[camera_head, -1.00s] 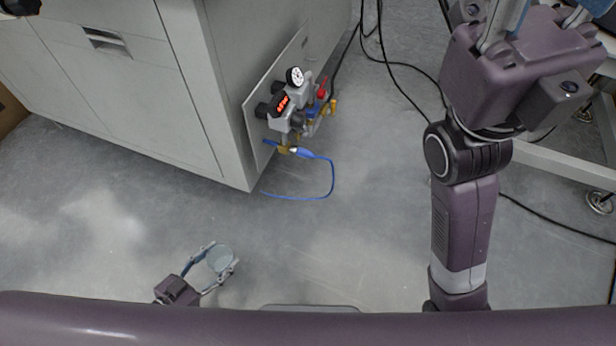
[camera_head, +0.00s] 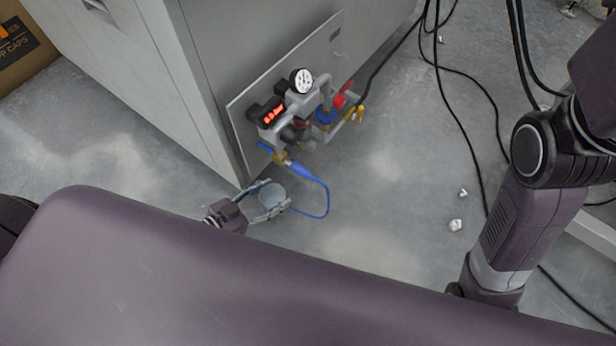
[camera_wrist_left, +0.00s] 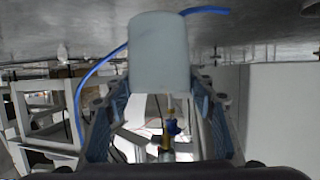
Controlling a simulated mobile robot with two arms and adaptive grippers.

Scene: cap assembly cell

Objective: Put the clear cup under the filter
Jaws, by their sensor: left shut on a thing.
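My left gripper (camera_head: 274,199) is shut on the clear cup (camera_head: 273,194), low beside the cabinet's near corner. In the left wrist view the cup (camera_wrist_left: 158,52) sits between the two fingers and looks pale and cloudy. The air unit with the filter (camera_head: 296,118) is mounted on the grey panel, above and to the right of the cup in the head view. Which part is the filter is hard to tell. The cup is apart from the unit. My right arm stands at the right, but its gripper is out of view.
A blue hose (camera_head: 322,205) loops from the unit close to the cup. The unit carries a round gauge (camera_head: 302,81), a red-lit display (camera_head: 272,113) and a red handle (camera_head: 340,101). Black cables (camera_head: 465,110) run over the floor. Small pale pieces (camera_head: 455,225) lie on clear floor.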

